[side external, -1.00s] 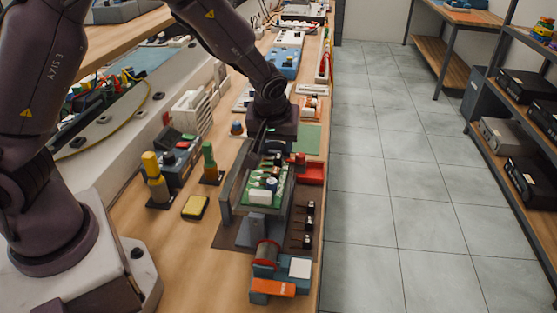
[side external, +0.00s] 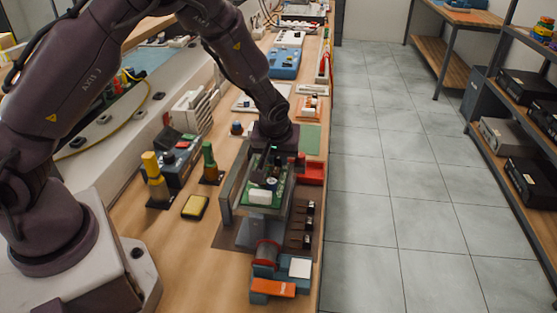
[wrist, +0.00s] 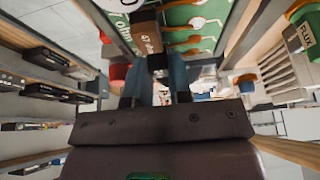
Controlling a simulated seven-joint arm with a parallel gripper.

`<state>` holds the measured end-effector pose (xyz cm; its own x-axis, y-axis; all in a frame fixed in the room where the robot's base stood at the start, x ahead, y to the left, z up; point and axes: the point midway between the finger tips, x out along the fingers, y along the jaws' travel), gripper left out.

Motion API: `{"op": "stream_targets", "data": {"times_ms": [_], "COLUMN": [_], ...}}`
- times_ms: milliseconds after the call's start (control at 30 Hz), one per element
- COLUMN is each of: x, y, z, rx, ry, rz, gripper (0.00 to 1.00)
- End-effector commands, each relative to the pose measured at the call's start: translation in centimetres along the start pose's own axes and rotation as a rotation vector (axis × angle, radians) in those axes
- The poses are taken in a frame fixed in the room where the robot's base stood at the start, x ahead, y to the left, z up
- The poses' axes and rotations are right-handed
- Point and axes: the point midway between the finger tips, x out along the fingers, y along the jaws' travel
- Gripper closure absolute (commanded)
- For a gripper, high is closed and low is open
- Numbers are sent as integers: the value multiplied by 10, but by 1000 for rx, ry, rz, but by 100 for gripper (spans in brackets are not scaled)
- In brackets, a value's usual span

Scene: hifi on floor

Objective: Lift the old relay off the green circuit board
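The green circuit board (side external: 258,207) is held upright-edged in a grey frame (side external: 227,196) on the bench, with a white block (side external: 260,196) and several small parts on it. My gripper (side external: 274,166) points down over the board's far part; its fingers are largely hidden there. A brown block with white lettering (wrist: 147,36), perhaps the old relay, sits just beyond the fingertips, against the green board (wrist: 190,18). Contact between them is not clear.
A red tray (side external: 311,173) stands right of the frame near the bench edge. Left are a yellow sponge-like block (side external: 195,207), a green-topped bottle (side external: 209,160) and a yellow-topped bottle (side external: 153,175). Several small dark parts (side external: 308,224) line the right.

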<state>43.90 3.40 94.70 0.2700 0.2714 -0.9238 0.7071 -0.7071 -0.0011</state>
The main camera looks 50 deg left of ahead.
Motion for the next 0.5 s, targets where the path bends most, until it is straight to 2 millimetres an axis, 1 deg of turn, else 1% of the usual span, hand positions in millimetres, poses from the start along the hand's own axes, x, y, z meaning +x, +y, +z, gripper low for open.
{"op": "stream_targets", "data": {"times_ms": [367, 500], "x": [0, -5], "y": [0, 0], "z": [0, -2], "rx": [0, 0], "ry": [0, 0], "rz": [0, 0], "gripper": [98, 98]}}
